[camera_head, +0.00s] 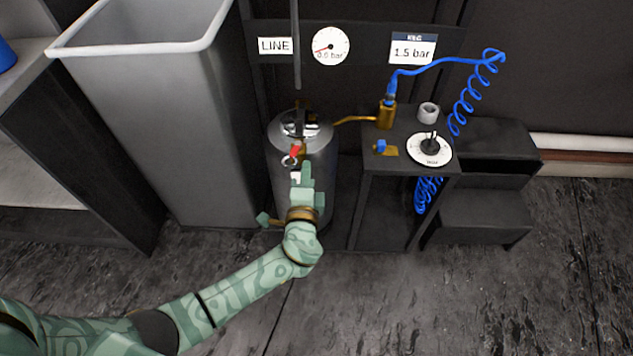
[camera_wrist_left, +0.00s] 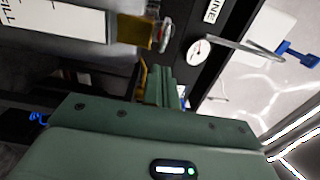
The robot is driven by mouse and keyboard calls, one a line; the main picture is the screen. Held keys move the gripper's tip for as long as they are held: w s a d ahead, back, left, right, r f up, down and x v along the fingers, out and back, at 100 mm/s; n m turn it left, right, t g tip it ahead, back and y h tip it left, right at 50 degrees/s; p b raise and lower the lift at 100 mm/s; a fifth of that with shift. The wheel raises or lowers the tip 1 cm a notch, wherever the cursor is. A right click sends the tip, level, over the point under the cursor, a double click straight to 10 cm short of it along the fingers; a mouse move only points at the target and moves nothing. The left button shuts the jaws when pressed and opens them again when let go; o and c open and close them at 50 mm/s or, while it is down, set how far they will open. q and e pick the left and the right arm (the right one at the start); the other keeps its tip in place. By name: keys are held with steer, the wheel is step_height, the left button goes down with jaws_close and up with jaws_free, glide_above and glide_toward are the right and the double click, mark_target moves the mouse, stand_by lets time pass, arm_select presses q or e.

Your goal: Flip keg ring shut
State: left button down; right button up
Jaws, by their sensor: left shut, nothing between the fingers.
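The silver keg (camera_head: 318,148) stands upright on the floor, with a metal fitting (camera_head: 301,127) on its top. A small pale ring (camera_head: 289,160) shows at the keg's near upper side, beside a red part (camera_head: 295,151). I cannot tell from here whether the ring is open or shut. My green left gripper (camera_head: 296,178) is just below the ring, in front of the keg, shut and empty. In the left wrist view its closed fingers (camera_wrist_left: 165,88) point towards a round ring-like part (camera_wrist_left: 164,36) with some red on it; a gap shows between them. My right gripper is not in view.
A tall grey bin (camera_head: 150,120) stands left of the keg. A black stand (camera_head: 366,200) at its right carries a brass fitting (camera_head: 386,116) and a round dial (camera_head: 430,149). A blue coiled hose (camera_head: 466,105) hangs there. A gauge (camera_head: 330,46) is behind; open floor lies in front.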

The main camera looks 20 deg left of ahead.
arm_select(q)
steer(key=shift+a, duration=0.5)
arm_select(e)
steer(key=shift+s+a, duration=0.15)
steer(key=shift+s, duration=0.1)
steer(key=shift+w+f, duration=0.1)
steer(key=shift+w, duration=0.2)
arm_select(q)
steer(key=shift+s+f, duration=0.1)
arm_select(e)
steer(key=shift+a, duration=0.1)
arm_select(q)
steer(key=shift+a+m+h, duration=0.25)
steer(key=shift+m+h, duration=0.15)
steer(key=shift+h, duration=0.2)
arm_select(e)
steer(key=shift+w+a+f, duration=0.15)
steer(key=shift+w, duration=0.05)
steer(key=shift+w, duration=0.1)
arm_select(q)
steer(key=shift+s+a, duration=0.1)
